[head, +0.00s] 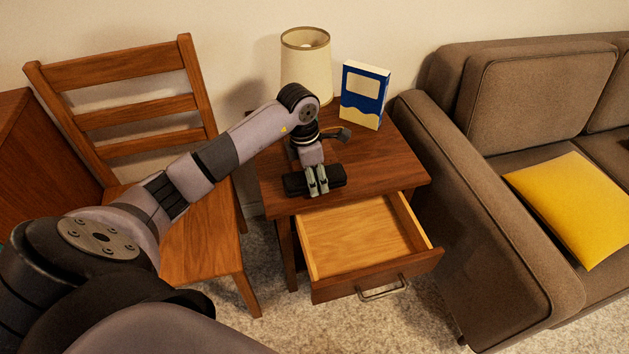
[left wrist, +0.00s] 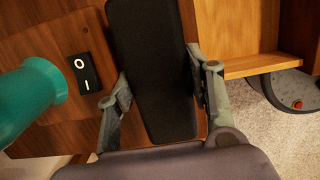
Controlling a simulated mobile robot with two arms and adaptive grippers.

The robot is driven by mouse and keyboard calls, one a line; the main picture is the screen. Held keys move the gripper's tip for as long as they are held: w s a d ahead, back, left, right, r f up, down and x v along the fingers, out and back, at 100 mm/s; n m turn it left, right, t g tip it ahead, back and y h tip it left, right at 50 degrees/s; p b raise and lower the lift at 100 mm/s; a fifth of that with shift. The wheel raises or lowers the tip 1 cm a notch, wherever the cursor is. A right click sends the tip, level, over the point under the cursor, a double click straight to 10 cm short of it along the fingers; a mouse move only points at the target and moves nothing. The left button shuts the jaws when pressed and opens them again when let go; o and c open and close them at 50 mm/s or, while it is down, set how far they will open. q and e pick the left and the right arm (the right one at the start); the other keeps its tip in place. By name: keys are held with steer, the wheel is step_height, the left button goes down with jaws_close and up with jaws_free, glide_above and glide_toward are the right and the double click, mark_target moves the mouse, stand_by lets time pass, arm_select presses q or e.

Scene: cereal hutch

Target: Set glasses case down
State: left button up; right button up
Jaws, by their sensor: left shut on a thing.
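The glasses case (head: 296,185) is a black, elongated case; it also shows large in the left wrist view (left wrist: 150,62). My left gripper (head: 316,186) is shut on its middle, with one finger on each long side. The case lies crosswise at the front of the nightstand top (head: 385,165), just behind the open drawer. I cannot tell whether it touches the wood or is slightly above it. My right gripper is not in view.
The empty drawer (head: 350,238) is pulled out. A lamp (head: 306,62) and a blue-and-white box (head: 364,95) stand at the back. The left wrist view shows a teal object (left wrist: 30,98) and a black switch (left wrist: 88,73). A chair (head: 200,240) and sofa (head: 480,230) flank the nightstand.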

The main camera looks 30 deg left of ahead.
arm_select(q)
steer(key=shift+f, duration=0.85)
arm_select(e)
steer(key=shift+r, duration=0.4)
arm_select(q)
steer(key=shift+f, duration=0.1)
steer(key=o, duration=0.9)
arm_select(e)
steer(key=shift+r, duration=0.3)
arm_select(q)
steer(key=shift+r, duration=0.2)
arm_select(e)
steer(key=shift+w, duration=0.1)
arm_select(q)
steer(key=r, duration=0.4)
steer(key=s+r+p, duration=0.1)
steer(key=r, duration=0.3)
steer(key=a+r, duration=0.1)
steer(key=r, duration=0.2)
steer(key=shift+s+a+r+p, duration=0.1)
steer(key=shift+s+r+p, duration=0.1)
steer(key=shift+r+p, duration=0.15)
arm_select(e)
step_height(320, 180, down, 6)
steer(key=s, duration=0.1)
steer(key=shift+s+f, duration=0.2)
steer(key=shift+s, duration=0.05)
